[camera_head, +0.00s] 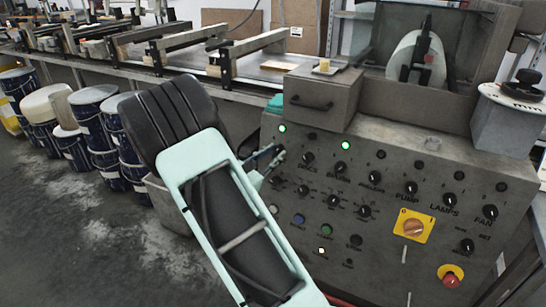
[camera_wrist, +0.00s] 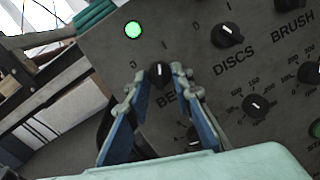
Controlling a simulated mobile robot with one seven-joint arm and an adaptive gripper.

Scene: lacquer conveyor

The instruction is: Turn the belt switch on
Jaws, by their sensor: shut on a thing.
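The belt switch (camera_wrist: 159,75) is a small black knob with a white pointer line, on the grey control panel. Its label shows only "BE" in the wrist view. The pointer stands nearly upright in that view. A green lamp (camera_wrist: 133,29) above the switch is lit; it is also lit in the head view (camera_head: 282,128). My gripper (camera_wrist: 160,74) has a fingertip on each side of the knob and is shut on it. In the head view my gripper (camera_head: 272,157) is at the panel's upper left, and the knob is hidden there.
The DISCS knob (camera_wrist: 228,35) sits right of my fingers. A grey drawer box (camera_head: 322,97) stands above. Blue drums (camera_head: 92,110) stand left under the conveyor.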

